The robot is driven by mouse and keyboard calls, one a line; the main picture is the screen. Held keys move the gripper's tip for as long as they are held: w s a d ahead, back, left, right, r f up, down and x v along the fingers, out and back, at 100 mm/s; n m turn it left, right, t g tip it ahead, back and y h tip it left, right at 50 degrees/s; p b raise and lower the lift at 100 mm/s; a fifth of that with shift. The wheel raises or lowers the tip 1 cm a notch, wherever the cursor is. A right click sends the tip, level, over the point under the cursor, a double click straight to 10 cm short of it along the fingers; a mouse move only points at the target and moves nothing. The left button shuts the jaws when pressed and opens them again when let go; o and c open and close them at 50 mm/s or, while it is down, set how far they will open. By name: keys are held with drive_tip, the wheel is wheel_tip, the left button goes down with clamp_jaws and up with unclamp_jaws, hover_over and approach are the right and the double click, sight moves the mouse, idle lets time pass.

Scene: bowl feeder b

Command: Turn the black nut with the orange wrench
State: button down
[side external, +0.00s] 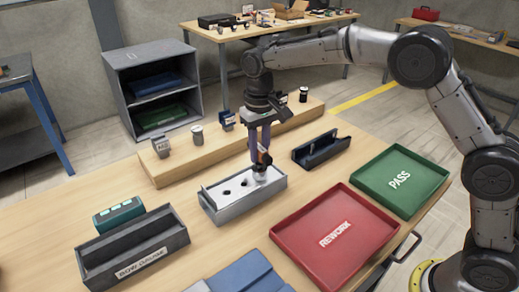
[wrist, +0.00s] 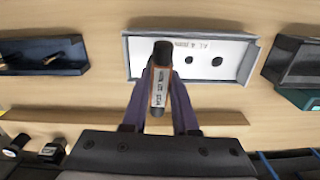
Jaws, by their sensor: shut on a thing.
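My gripper (side external: 263,146) is above the grey open box (side external: 272,193) and shut on a dark cylinder-like part (side external: 264,158) with an orange-brown body. In the wrist view the held part (wrist: 160,88) sits between the fingertips, with a black end and a pale label whose text I cannot read. The box holds a white panel (wrist: 205,48) with dark round holes. Whether the part touches the panel is unclear. I cannot make out an orange wrench or a black nut.
A wooden ledge (side external: 180,173) behind the box carries several small items. A dark blue holder (side external: 321,150) is right of the box. A red REWORK tray (side external: 298,216) and green PASS tray (side external: 425,172) lie at the right. A dark grey bin (side external: 168,236) stands front left.

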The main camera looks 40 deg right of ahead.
idle(0.3)
drive_tip(key=shift+r, duration=0.1)
drive_tip(key=shift+r, duration=2.4)
